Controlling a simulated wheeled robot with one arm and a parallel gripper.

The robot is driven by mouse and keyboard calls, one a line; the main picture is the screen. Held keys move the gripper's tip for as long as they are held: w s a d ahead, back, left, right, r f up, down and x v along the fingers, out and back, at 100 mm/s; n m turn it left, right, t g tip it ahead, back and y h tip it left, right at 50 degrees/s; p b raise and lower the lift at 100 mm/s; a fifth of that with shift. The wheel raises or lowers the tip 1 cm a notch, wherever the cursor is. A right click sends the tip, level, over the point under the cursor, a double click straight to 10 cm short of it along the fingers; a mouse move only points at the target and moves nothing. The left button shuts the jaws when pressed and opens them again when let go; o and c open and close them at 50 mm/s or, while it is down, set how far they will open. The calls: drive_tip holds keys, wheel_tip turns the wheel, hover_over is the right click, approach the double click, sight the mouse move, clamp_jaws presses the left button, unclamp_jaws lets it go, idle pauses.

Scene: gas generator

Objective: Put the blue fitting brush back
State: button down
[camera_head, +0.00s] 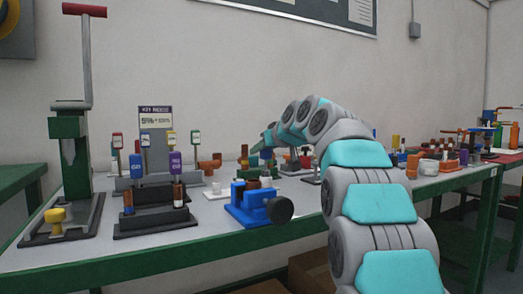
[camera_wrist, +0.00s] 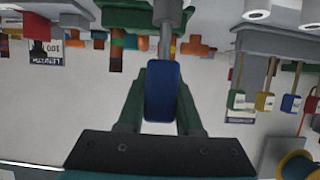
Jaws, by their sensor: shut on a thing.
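My gripper (camera_wrist: 162,92) is shut on a blue handle (camera_wrist: 162,104), which I take to be the blue fitting brush. Its grey shaft (camera_wrist: 167,42) runs up toward the top of the wrist view, and its far end is not clear. In the head view my gripper (camera_head: 267,147) is small and partly hidden among bench items, and the held brush cannot be made out there.
A blue clamp-like tool (camera_head: 250,203) with a black knob sits at the bench's (camera_head: 290,217) front edge. A green press (camera_head: 70,150) with a tall lever stands at the left. Copper fittings (camera_head: 208,165) lie between the racks and my gripper. A sign (camera_head: 155,118) stands behind the racks.

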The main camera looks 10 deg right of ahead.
drive_tip(key=shift+f+b, duration=0.75)
drive_tip(key=shift+f, duration=0.2)
drive_tip(key=c, duration=0.5)
unclamp_jaws()
